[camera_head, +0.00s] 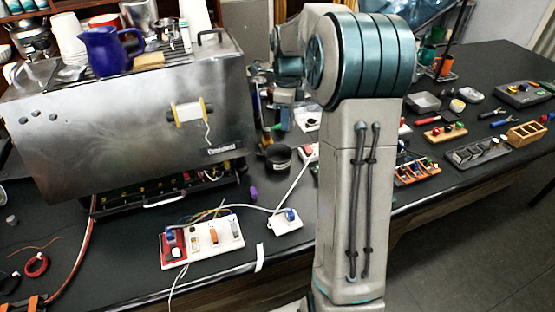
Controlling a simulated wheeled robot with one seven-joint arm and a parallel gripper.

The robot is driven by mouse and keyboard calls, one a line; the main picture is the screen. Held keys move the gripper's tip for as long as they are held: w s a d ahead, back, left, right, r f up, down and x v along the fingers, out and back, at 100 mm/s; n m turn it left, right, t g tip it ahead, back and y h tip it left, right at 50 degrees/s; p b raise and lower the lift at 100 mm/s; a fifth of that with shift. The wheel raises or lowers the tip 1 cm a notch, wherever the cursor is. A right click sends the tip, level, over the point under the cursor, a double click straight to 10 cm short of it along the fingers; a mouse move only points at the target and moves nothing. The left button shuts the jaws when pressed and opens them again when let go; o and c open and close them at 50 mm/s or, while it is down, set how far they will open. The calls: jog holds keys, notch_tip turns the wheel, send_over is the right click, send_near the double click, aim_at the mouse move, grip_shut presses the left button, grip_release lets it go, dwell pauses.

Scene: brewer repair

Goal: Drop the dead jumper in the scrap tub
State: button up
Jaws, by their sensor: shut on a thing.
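My gripper (279,128) points down in the middle of the view, just right of the steel brewer and partly hidden among my arm links. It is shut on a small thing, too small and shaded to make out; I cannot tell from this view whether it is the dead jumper. A dark round open tub (278,162), which looks like the scrap tub, stands on the bench just below my gripper. Its contents are not visible.
The steel brewer (120,120) stands at left, its lower drawer (170,195) open. A white and red board (203,240) with wires lies in front, beside a small white block (285,222) and a purple piece (253,193). Trays and tools, including a wooden tray (527,133), fill the right bench.

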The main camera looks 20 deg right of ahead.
notch_tip(320, 180, down, 5)
jog(key=b, duration=0.3)
jog(key=shift+f, duration=0.1)
jog(key=o, duration=1)
jog(key=shift+r, duration=0.2)
notch_tip(320, 180, up, 13)
jog(key=shift+r, duration=0.3)
